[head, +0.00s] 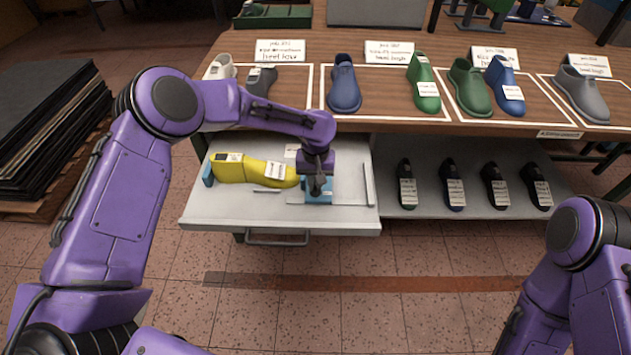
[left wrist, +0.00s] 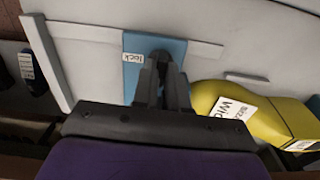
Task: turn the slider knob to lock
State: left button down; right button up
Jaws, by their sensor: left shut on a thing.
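A yellow shoe last (head: 255,170) lies on its side in the open drawer, and its toe end points at my left gripper. A blue slider block (head: 318,197) sits at its toe. In the left wrist view the slider (left wrist: 135,75) carries a white "lock" label (left wrist: 133,57) beside a dark knob (left wrist: 160,56). My left gripper (head: 319,187) is over the slider; in the left wrist view its fingertips (left wrist: 162,72) are shut on the knob, which they partly hide. My right gripper is out of view.
The grey drawer (head: 280,218) is pulled out under a wooden table (head: 290,118) with several coloured shoe lasts on top. A blue end stop (head: 208,174) stands at the yellow last's other end. A grey shelf (head: 395,208) at the right holds several dark lasts.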

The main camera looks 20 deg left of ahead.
pick_arm(q)
jog(key=shift+r+m+p, duration=0.2)
jog(key=shift+m+p, duration=0.65)
jog(key=shift+m, duration=0.35)
jog(key=m+p, duration=0.1)
jog(key=m, duration=0.3)
jog(key=shift+f+m, duration=0.1)
jog(key=shift+m, duration=0.2)
jog(key=m, duration=1)
jog(key=shift+m, duration=0.4)
jog(key=c, duration=1.2)
grip_release()
jog(key=shift+o, duration=0.2)
notch_tip(320, 180, up, 10)
jog(key=b, duration=0.1)
jog(key=shift+r, duration=0.2)
